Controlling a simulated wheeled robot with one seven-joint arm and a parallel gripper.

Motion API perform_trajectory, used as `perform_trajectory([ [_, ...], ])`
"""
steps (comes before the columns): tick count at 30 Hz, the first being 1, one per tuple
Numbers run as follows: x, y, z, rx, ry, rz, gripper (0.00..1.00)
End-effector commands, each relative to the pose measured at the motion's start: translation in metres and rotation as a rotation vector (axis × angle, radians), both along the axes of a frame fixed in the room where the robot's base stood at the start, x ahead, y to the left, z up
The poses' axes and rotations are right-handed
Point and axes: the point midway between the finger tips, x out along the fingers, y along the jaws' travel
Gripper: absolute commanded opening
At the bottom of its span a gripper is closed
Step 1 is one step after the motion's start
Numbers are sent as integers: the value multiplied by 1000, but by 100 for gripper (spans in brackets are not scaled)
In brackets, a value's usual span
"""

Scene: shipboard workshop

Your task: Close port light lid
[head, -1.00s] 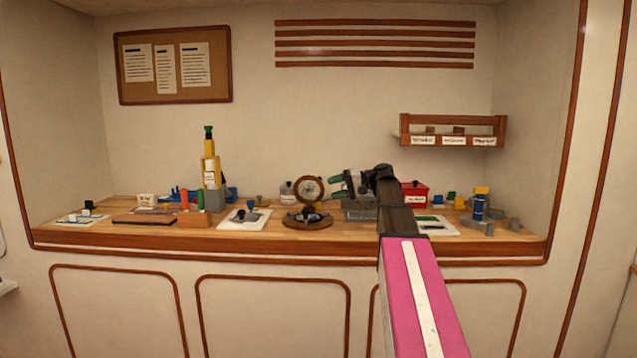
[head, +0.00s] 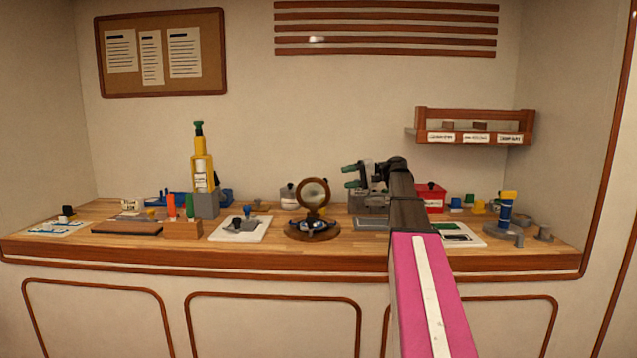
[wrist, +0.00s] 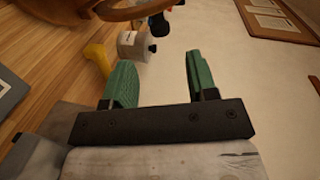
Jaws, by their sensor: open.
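The port light stands mid-bench as a round wooden base (head: 312,232) with dark and blue parts inside. Its round lid (head: 314,192), a brown ring around a pale pane, stands upright above the base, so it is open. In the wrist view a curved brown part, seemingly the port light (wrist: 125,12), shows at the top edge, cut off. My gripper (head: 349,176) is up and to the right of the lid, apart from it. Its green fingers are apart and empty, as the wrist view also shows (wrist: 158,82).
A white tray (head: 257,229) with small parts lies left of the port light. A grey-white pot (head: 289,198) stands behind it. A red box (head: 432,196) and a white-edged board (head: 474,238) are to the right. A labelled wall rack (head: 474,127) hangs above right.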

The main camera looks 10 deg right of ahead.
Motion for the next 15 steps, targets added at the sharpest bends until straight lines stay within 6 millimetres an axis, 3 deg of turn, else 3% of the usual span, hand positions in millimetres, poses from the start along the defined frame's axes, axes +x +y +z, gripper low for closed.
perform_trajectory([
  [5,3,17,-4,0,0,2,53],
  [15,14,74,-16,-1,1,2,53],
])
